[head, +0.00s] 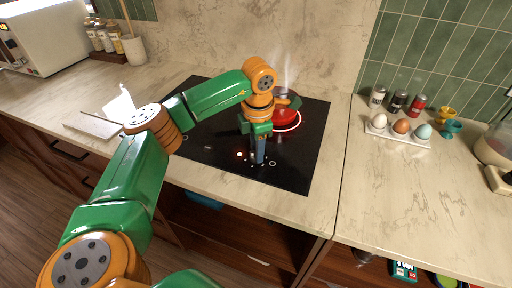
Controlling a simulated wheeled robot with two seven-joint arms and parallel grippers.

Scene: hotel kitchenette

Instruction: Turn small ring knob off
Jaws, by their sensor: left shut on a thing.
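The black glass cooktop (205,148) is set in the marble counter. A row of small controls and marks lies along its front edge, with a lit spot at the left of the row. My left gripper (259,162) points straight down at this row, its fingers close together at the glass. It is shut on what appears to be the small ring knob, which the fingers hide. My wrist covers part of the pan. My right gripper is not in view.
An egg tray (398,136) with eggs, several jars and cups stand on the right counter. A white board (92,125) lies left of the cooktop. A microwave (42,38) and spice jars are at the back left. Open shelves are below.

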